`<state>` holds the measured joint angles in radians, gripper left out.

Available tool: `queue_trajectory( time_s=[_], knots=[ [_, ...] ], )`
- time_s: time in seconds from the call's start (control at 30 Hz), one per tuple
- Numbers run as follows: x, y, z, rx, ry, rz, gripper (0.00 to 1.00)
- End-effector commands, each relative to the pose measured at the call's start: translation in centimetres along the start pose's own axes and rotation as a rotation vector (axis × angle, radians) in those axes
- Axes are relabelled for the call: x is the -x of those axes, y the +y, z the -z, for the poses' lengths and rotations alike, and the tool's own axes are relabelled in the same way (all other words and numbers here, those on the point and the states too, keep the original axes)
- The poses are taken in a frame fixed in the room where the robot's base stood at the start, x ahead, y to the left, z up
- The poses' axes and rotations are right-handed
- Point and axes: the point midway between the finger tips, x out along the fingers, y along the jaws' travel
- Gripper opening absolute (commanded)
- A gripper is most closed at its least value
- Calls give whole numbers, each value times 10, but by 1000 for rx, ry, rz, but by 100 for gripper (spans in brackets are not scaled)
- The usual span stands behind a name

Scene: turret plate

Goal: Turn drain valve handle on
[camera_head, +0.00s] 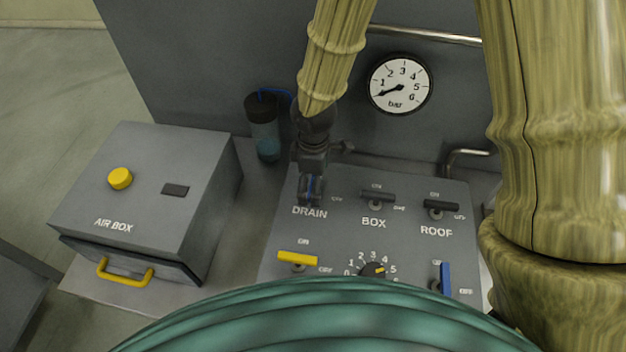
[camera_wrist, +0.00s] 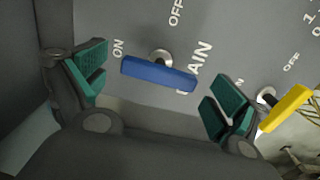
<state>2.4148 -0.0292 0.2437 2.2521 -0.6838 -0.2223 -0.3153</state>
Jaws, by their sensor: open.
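The drain valve handle is a blue bar (camera_wrist: 158,75) on a round metal stem in the wrist view. It lies lengthwise between the ON mark and the DRAIN lettering; the OFF mark is above it there. My gripper (camera_wrist: 156,86) is open, with one green-padded finger off each end of the bar. Gaps show between the pads and the bar, and I see no contact.
Black BOX (camera_head: 377,197) and ROOF (camera_head: 440,207) handles stand to the right. A yellow handle (camera_head: 298,259) sits below DRAIN, with a knob (camera_head: 373,269) and another blue handle (camera_head: 446,278) beyond. A dark-capped bottle (camera_head: 264,128) and the AIR BOX (camera_head: 145,190) stand left.

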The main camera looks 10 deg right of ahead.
Motion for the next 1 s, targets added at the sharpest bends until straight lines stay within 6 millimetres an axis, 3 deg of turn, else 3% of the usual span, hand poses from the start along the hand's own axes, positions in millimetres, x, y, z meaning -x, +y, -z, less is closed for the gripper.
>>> queue_trajectory(
  time_s=[0.23, 0.7, 1.0],
  knots=[
    [16, 1, 0, -1, 2, -2, 97],
    [90, 1, 1, 1, 3, -2, 97],
    [117, 0, 0, 1, 1, 0, 97]
  ],
)
